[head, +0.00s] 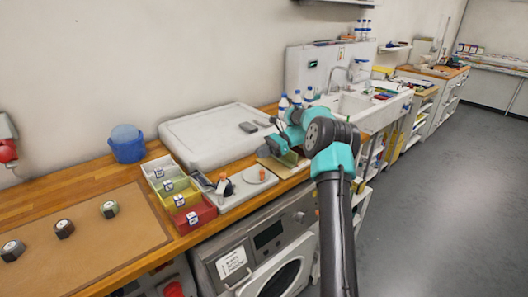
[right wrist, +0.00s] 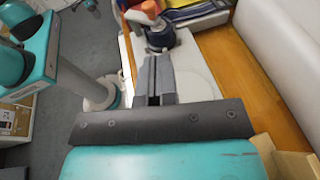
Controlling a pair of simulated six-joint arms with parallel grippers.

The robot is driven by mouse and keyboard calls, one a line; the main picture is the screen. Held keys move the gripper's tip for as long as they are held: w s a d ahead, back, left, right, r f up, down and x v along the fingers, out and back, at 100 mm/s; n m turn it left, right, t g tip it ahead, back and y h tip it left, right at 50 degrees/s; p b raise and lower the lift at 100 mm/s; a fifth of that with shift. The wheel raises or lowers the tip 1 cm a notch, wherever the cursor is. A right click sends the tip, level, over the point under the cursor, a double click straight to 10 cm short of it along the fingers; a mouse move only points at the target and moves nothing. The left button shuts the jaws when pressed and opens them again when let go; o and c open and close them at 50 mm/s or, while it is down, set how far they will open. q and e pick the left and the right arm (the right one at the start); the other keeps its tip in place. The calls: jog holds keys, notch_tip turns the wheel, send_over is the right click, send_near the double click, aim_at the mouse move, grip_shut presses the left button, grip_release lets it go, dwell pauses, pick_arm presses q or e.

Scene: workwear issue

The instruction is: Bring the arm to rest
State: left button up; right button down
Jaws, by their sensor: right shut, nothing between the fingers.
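My right arm (head: 338,215) comes in from the bottom of the head view and bends left over the counter. My right gripper (right wrist: 155,72) is shut and empty in the right wrist view, its two dark fingers together. In the head view it (head: 264,151) is small and partly hidden by its own wrist, near the counter's front edge. My left gripper is not in view.
Grey, yellow and red bins (head: 196,217), a blue tub (head: 127,150) and a large white tray (head: 190,148) stand along the counter. Bottles (head: 284,103) stand behind the wrist. The floor at right is clear.

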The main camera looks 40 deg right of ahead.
jog(key=shift+d+r, duration=0.15)
jog(key=shift+d, duration=0.4)
